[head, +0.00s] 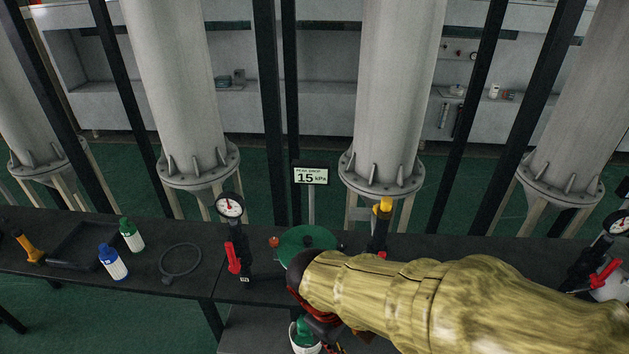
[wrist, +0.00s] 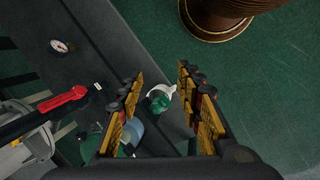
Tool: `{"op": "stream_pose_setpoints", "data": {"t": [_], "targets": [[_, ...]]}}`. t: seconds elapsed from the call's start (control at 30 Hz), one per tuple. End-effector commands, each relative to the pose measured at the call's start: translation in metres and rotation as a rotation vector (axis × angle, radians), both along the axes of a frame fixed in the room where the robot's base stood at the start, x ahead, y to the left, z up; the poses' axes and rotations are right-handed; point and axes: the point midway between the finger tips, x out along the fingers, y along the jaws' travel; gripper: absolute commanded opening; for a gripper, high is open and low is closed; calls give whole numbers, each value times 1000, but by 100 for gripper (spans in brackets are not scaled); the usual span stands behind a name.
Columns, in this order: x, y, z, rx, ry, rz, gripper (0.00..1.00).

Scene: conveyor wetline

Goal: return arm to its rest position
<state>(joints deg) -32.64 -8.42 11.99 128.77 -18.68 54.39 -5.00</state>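My arm (head: 430,295), in a tan sleeve, reaches from the lower right to the bench's front edge in the head view. My gripper (wrist: 160,72) is open in the wrist view, with its two yellow and black fingers apart and nothing held between them. In the head view it is mostly hidden beneath my forearm. A white container with a green top (wrist: 160,97) shows beyond the gap between the fingers, apart from them. It also shows low in the head view (head: 303,340), partly covered by my arm.
Large columns (head: 395,100) stand behind. Green floor lies in front.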

Motion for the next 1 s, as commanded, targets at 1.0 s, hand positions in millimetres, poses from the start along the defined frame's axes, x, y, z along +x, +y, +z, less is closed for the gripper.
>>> {"op": "stream_pose_setpoints", "data": {"t": [1.0], "targets": [[-52,-121,129,489,-512,-774,36]]}}
